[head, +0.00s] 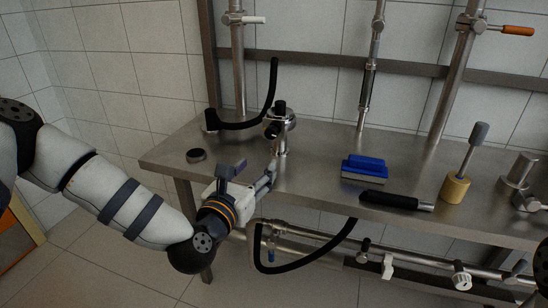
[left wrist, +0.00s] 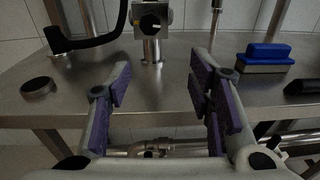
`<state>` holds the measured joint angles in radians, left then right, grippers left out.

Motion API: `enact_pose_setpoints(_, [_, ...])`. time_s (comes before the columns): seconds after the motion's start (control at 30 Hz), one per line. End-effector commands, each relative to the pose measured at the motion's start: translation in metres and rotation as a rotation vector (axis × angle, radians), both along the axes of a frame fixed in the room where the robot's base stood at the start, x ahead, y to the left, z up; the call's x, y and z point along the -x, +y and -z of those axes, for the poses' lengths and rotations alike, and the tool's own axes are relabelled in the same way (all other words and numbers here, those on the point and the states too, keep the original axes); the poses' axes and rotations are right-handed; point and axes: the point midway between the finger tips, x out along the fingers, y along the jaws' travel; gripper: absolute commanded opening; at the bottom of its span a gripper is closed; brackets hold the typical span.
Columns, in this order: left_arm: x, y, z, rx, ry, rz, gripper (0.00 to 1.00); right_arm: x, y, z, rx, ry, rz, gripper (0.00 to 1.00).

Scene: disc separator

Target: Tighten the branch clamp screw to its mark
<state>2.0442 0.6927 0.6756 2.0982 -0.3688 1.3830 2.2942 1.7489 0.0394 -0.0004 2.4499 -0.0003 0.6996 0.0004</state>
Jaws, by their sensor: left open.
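A steel clamp block (head: 279,121) with a black round knob stands on a short post near the back of the steel table, and I take it for the branch clamp. In the left wrist view the clamp block (left wrist: 137,15) is at the top centre, and its black screw knob (left wrist: 150,22) carries a white mark. The top of the block is cut off there. My left gripper (head: 266,180) is open and empty at the table's front edge, in front of the post and apart from it. In the left wrist view its fingers (left wrist: 160,82) stand wide apart below the clamp. My right gripper is not in view.
A black hose (head: 272,85) curves beside the clamp. Pipes (head: 320,232) run below the table's front edge.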

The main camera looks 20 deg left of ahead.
Motion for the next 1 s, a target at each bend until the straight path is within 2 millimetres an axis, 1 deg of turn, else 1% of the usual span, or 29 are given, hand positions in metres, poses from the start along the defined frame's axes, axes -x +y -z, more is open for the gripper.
enact_pose_setpoints(0.03, [-0.005, 0.007, -0.010, 0.061, -0.030, -0.025, 0.48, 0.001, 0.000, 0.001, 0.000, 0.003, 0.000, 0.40])
enact_pose_setpoints(0.13, [-0.015, 0.011, -0.019, 0.109, -0.055, -0.040, 0.48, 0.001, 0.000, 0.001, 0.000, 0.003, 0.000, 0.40])
enact_pose_setpoints(0.17, [-0.019, 0.011, -0.019, 0.109, -0.056, -0.039, 0.48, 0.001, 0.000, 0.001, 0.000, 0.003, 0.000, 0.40])
enact_pose_setpoints(0.27, [-0.042, 0.010, -0.019, 0.106, -0.054, -0.038, 0.48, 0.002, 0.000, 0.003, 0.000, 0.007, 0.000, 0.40])
enact_pose_setpoints(0.4, [-0.079, 0.008, -0.018, 0.103, -0.053, -0.037, 0.48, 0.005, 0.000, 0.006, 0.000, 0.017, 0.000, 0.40])
enact_pose_setpoints(0.5, [-0.101, 0.007, -0.016, 0.104, -0.049, -0.036, 0.48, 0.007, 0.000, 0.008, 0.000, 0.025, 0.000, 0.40])
enact_pose_setpoints(0.6, [-0.117, 0.006, -0.016, 0.103, -0.048, -0.035, 0.48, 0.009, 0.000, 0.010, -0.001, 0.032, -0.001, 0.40])
enact_pose_setpoints(0.73, [-0.127, 0.006, -0.017, 0.105, -0.047, -0.035, 0.48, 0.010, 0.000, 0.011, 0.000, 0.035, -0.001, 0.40])
enact_pose_setpoints(0.97, [-0.128, 0.006, -0.018, 0.105, -0.048, -0.035, 0.48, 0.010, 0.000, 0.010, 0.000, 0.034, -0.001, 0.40])
enact_pose_setpoints(1.0, [-0.128, 0.006, -0.018, 0.105, -0.048, -0.035, 0.43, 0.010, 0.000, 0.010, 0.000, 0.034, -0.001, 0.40])
